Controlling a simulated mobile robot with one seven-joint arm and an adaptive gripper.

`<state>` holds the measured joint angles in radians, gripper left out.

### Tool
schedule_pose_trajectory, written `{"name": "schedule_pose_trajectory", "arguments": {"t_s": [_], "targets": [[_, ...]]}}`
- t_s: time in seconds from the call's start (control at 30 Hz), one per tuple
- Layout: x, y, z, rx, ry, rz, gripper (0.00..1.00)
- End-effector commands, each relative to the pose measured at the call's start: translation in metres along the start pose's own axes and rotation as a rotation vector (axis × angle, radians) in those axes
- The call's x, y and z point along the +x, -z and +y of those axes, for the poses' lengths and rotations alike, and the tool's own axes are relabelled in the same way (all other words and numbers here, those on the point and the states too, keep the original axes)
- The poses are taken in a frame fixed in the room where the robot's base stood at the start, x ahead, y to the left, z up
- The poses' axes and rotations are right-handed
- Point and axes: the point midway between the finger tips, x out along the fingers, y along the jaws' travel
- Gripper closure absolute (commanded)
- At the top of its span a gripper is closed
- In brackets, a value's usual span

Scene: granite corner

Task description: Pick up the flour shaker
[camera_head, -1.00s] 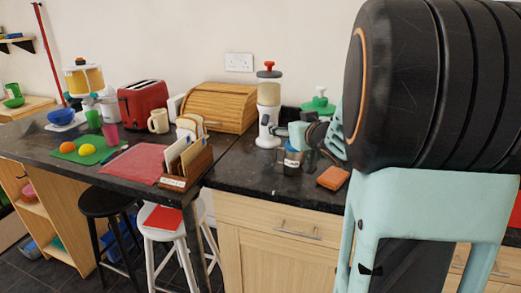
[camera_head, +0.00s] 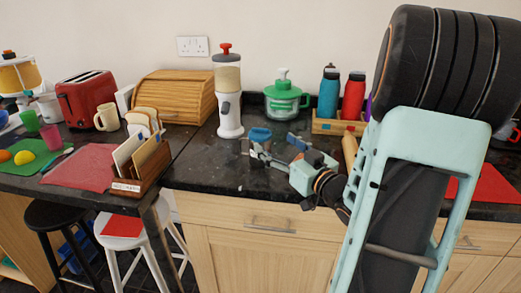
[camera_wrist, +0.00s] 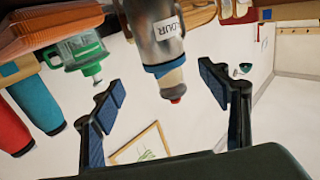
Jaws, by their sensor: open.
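The flour shaker (camera_head: 260,134) stands on the dark counter, its blue top showing and its lower body partly hidden behind my gripper. In the wrist view, which is upside down, the flour shaker (camera_wrist: 153,28) is a grey metal cylinder with a white label reading "FLOUR". My gripper (camera_head: 275,148) is open, low over the counter and on the near side of the shaker. In the wrist view my gripper (camera_wrist: 160,78) has its two blue-padded fingers spread, with the shaker lined up between them and clear of both. I cannot tell the exact gap ahead.
A tall white dispenser (camera_head: 229,115) with a red knob stands behind and left of the shaker. A green-lidded jar (camera_head: 286,100) and bottles in a wooden rack (camera_head: 325,123) stand behind right. An orange-brown block (camera_wrist: 50,30) lies beside the shaker. Counter left of it is clear.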

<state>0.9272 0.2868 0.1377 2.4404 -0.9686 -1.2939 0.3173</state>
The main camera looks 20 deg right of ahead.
Motion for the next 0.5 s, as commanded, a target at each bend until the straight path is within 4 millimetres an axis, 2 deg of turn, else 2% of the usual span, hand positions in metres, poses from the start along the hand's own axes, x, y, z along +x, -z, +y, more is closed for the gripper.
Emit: {"name": "schedule_pose_trajectory", "arguments": {"t_s": [0.1, 0.33, 0.5], "targets": [[0.017, 0.000, 0.000, -0.001, 0.002, 0.000, 0.31], [0.036, 0.002, -0.003, -0.001, 0.001, 0.000, 0.31], [0.062, 0.005, -0.008, -0.001, 0.001, 0.000, 0.31]]}}
